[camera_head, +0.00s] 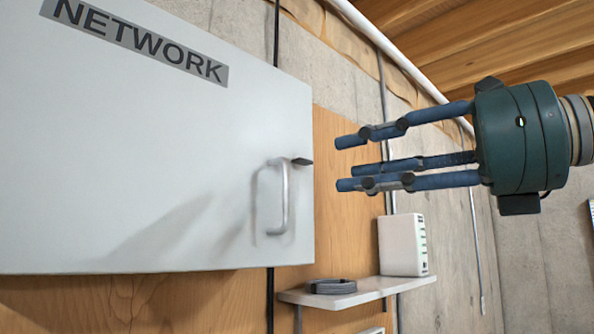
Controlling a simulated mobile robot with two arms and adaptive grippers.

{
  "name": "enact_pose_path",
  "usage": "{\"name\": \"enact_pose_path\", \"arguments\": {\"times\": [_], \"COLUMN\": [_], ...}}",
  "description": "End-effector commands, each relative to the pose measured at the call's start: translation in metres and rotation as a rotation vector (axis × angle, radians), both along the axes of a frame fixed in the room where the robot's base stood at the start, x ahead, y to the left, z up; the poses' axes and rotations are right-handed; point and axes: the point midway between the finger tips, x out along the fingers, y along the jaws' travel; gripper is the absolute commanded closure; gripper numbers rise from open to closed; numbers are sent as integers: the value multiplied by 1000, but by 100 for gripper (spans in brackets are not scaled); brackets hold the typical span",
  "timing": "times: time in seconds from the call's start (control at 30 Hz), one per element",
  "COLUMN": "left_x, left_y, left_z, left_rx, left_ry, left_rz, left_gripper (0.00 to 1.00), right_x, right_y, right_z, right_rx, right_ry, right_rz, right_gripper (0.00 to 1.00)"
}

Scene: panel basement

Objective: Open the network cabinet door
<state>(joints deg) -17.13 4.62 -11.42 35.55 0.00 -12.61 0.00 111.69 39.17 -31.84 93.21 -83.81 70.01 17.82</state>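The network cabinet door (130,170) is a large pale grey panel on the left, with a "NETWORK" label (135,40) along its top. It looks shut. A metal bar handle (284,198) stands upright near its right edge, with a small dark latch piece (301,161) at the handle's top. My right gripper (350,163) comes in from the right with its blue fingers pointing left. The fingers are spread apart with nothing between them. In the picture they lie to the right of the handle, apart from it. My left gripper is not in view.
Cables and a white pipe (390,50) run along the wooden board and concrete wall. Free space lies around the gripper.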

Motion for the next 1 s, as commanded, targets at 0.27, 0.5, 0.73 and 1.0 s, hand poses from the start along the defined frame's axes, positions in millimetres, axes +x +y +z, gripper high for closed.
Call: {"name": "enact_pose_path", "arguments": {"times": [0.27, 0.5, 0.73, 1.0], "left_x": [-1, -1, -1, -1], "left_y": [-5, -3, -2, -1], "left_z": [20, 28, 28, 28], "left_rx": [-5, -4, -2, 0], "left_ry": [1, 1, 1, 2], "left_rz": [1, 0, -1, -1], "left_gripper": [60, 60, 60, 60], "right_x": [30, 46, 49, 49], "right_y": [47, 71, 76, 75], "right_z": [2, 1, 0, 0], "right_rx": [-2, 1, 1, 1], "right_ry": [2, 1, 0, 0], "right_rz": [6, 5, 5, 5], "right_gripper": [67, 67, 67, 93]}}
